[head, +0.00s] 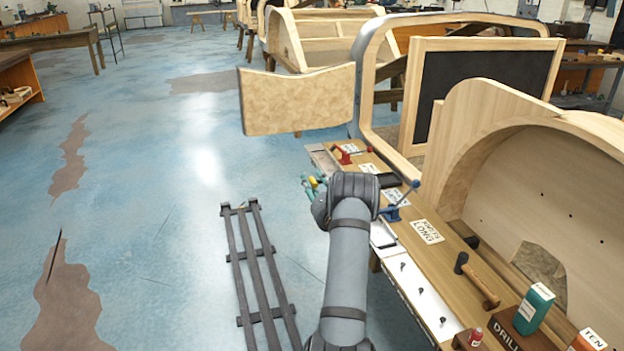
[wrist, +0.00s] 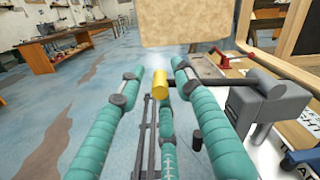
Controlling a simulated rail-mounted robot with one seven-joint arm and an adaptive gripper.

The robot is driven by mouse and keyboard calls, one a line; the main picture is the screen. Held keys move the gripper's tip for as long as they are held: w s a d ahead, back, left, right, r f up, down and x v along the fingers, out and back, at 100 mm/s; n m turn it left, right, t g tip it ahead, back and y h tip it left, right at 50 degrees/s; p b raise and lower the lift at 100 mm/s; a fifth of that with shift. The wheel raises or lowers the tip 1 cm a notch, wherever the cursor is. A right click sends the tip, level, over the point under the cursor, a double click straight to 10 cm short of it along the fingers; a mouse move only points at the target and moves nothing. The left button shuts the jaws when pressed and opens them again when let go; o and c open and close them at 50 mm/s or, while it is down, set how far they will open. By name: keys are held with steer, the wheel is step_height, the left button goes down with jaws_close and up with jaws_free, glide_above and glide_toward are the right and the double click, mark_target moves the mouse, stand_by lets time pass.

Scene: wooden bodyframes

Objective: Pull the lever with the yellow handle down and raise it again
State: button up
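The yellow handle (wrist: 160,84) is a short cylinder on the end of a dark rod. The rod (wrist: 215,81) runs roughly level to a grey box (wrist: 255,105) at the right, beside the bench. My gripper (wrist: 157,72) has teal fingers, spread apart. The handle appears between the fingers near their tips; I cannot tell whether any finger touches it. In the head view, my gripper (head: 311,186) is at the bench's left edge, with a small bit of yellow among its fingers. My wrist hides most of the lever there.
The wooden bench (head: 455,250) holds a red clamp (head: 348,155), a blue vise (head: 400,200), a mallet (head: 478,279) and a green box (head: 534,309). A curved wooden panel (head: 297,100) stands just beyond my gripper. A slatted dark rack (head: 255,265) lies left of my arm. Floor farther left is open.

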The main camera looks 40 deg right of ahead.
steer(key=shift+x, duration=0.85)
steer(key=shift+c, duration=1.3)
jaws_close()
